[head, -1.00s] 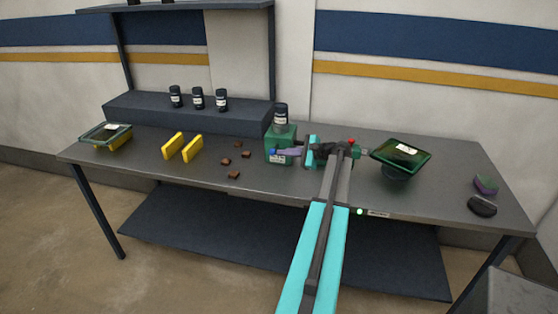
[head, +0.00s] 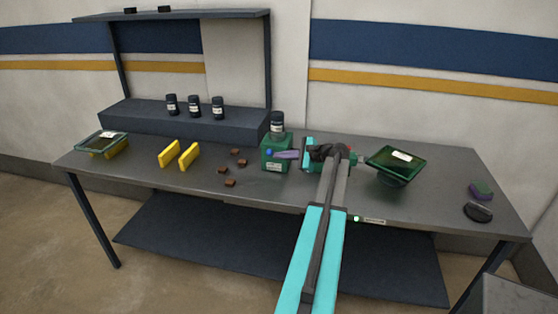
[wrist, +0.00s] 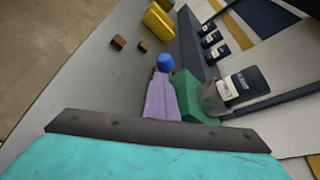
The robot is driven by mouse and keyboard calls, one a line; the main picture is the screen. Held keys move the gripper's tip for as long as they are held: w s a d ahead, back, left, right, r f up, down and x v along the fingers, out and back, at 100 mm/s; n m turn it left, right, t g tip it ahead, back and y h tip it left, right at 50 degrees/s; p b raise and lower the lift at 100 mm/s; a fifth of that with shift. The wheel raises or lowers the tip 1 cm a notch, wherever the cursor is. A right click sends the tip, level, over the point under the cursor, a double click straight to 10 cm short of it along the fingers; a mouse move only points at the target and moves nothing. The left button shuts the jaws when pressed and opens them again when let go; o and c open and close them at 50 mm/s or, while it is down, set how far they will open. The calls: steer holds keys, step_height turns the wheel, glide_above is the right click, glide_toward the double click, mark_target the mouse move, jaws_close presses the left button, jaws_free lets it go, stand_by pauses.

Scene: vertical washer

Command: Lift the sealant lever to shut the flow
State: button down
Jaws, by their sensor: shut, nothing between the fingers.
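The green sealant dispenser (head: 275,162) stands on the bench with a dark bottle (head: 278,121) on top. The lever's blue knob (head: 269,152) is at the left front of its body. The lever arm is mostly hidden. My gripper (head: 277,154) has purple fingers, which are shut and empty. They reach from the right across the dispenser's front, with the tips close by the knob. In the wrist view, the fingertips (wrist: 162,77) are just below the blue knob (wrist: 165,62); I cannot tell if they touch. No flow of sealant is visible.
Several brown blocks (head: 238,163) and yellow pieces (head: 179,154) lie left of the dispenser. A green tilted tray-like piece (head: 396,162) stands to the right. A raised dark shelf (head: 190,125) with small bottles is behind. The bench front is clear.

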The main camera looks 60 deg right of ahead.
steer(key=shift+w+a+r, duration=0.1)
steer(key=shift+r, duration=0.3)
steer(key=shift+r, duration=0.1)
